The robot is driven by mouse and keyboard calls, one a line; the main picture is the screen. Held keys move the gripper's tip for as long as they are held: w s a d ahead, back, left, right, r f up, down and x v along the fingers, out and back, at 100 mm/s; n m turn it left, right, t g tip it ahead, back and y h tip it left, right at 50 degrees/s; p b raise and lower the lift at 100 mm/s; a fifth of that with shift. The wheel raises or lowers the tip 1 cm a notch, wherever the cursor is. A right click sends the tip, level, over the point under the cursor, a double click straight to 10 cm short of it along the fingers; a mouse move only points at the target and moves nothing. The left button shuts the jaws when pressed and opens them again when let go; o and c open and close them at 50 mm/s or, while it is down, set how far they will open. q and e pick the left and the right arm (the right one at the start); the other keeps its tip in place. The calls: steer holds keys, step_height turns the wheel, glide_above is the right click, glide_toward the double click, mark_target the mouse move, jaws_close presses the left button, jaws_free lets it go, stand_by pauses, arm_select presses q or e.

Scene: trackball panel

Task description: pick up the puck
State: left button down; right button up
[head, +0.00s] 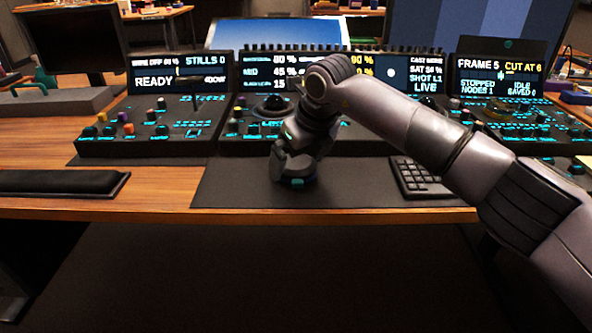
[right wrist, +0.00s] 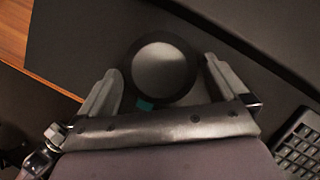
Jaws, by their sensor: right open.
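The puck (right wrist: 159,70) is a dark round disc with a lighter grey top and a small teal mark at its edge. In the right wrist view it sits between the two fingers of my right gripper (right wrist: 162,66), which is open around it. I cannot tell from this view whether either finger touches it. In the head view my right gripper (head: 290,168) is low over the dark mat, and the puck is largely hidden by it, with a teal patch showing at the bottom. My left gripper is not in view.
The dark mat (head: 235,185) lies on the wooden desk (head: 160,190). A keypad (head: 420,178) is right of the gripper. Control panels with knobs and screens (head: 170,75) stand behind. A black padded rest (head: 60,183) lies at left. The desk's front edge is close.

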steer(key=shift+w+a+f, duration=0.1)
steer(key=shift+w+f, duration=0.05)
steer(key=shift+f, duration=0.25)
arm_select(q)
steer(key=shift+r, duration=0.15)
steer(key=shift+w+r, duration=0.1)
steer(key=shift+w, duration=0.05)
arm_select(e)
steer(key=c, duration=0.8)
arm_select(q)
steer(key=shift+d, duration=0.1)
arm_select(e)
steer(key=shift+r, duration=0.15)
steer(key=shift+r, duration=0.25)
step_height(320, 180, up, 9)
steer(key=p, duration=0.2)
step_height(320, 180, up, 10)
steer(key=p, duration=0.3)
glide_above(298, 162)
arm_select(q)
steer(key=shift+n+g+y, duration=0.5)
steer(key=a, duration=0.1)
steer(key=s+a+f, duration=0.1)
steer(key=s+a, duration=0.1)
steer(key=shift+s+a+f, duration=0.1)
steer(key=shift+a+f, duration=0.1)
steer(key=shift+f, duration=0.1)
arm_select(e)
steer(key=shift+r, duration=0.1)
